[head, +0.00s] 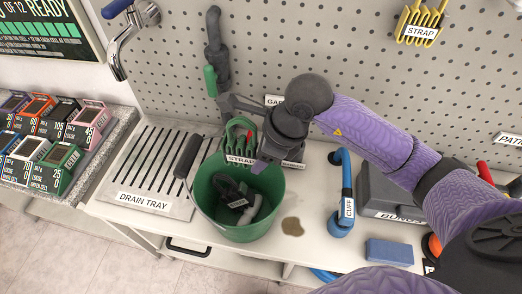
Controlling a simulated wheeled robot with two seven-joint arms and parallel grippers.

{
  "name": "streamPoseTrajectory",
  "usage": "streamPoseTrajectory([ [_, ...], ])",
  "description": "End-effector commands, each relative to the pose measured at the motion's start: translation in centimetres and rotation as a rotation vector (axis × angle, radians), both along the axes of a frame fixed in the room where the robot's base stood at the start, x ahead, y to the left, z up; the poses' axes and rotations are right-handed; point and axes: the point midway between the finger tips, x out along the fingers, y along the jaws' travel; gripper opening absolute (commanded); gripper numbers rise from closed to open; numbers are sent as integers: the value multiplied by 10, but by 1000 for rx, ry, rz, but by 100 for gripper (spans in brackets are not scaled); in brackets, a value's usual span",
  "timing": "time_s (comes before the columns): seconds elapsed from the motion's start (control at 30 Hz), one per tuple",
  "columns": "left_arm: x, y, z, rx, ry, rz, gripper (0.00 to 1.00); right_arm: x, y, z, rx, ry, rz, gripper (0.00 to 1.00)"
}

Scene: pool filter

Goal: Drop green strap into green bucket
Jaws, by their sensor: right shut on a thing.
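The green strap (238,132), with a white STRAP label, hangs upright from my right gripper (259,160). The gripper is shut on it, and the strap is above the back part of the green bucket's opening. The green bucket (238,230) stands at the front of the white counter. Dark grey pieces (238,196) with a white tag lie inside it. My gripper and the strap hide part of the bucket's back rim. My left gripper is not in view.
A brown stain (292,226) marks the counter. A yellow strap (420,22) hangs on the pegboard.

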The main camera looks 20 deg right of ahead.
Motion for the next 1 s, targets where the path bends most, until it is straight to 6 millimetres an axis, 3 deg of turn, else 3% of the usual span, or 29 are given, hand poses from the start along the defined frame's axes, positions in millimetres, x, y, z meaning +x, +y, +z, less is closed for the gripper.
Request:
streamPoseTrajectory([
  [0.03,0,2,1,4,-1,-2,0,0,0,1,1,-1,0,0],
  [0.07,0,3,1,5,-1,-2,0,0,0,1,0,-1,0,46],
  [0.2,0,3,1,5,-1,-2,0,0,0,1,0,-1,0,75],
  [0.27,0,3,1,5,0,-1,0,0,0,1,0,-1,0,85],
  [0.53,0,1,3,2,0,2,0,-1,-2,7,-1,-3,0,85],
  [0.8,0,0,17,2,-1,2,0,-14,-23,68,-2,-5,-1,85],
  [1.0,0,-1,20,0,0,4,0,-20,-31,92,-1,-2,-1,85],
])
